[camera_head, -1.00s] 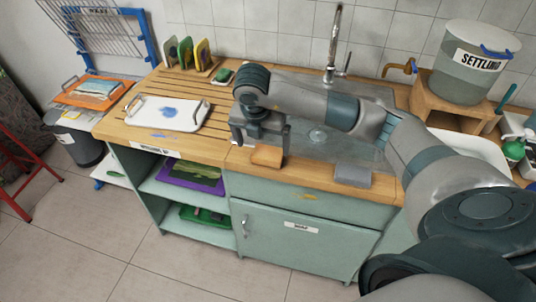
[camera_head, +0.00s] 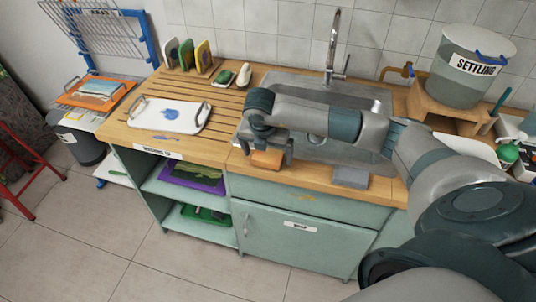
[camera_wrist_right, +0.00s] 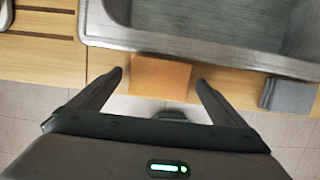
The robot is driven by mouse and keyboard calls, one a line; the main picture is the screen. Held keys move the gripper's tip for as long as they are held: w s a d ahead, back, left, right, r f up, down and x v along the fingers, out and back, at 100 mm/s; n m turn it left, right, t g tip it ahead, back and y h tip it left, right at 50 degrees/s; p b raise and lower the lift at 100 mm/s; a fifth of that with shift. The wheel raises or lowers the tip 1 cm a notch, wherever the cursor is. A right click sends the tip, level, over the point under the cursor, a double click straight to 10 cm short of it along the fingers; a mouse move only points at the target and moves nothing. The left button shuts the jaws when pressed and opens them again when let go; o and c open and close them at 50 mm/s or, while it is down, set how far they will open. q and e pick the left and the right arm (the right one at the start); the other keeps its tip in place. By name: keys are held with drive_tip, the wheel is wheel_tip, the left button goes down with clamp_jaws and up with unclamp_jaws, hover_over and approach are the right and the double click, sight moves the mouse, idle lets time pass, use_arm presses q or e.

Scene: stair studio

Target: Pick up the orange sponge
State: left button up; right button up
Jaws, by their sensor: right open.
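The orange sponge (camera_head: 267,160) lies on the wooden counter at its front edge, just in front of the sink. It also shows in the right wrist view (camera_wrist_right: 160,78), between and just beyond my fingertips. My right gripper (camera_head: 266,158) is open, with a finger on either side of the sponge in the head view. In the right wrist view the two fingers (camera_wrist_right: 160,80) are spread apart with a gap to the sponge on each side. I cannot tell exactly how high the fingertips are. My left gripper is not in view.
A grey sponge (camera_head: 350,177) lies to the right on the same front edge. The sink (camera_head: 380,98) is directly behind. A white tray (camera_head: 195,128) lies on the slatted counter to the left. A settling bucket (camera_head: 455,83) stands on a wooden stand at the back right.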

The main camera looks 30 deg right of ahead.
drive_tip(key=shift+w+d+f, duration=0.1)
drive_tip(key=shift+f, duration=0.4)
drive_tip(key=c, duration=1.1)
drive_tip(key=shift+r, duration=0.1)
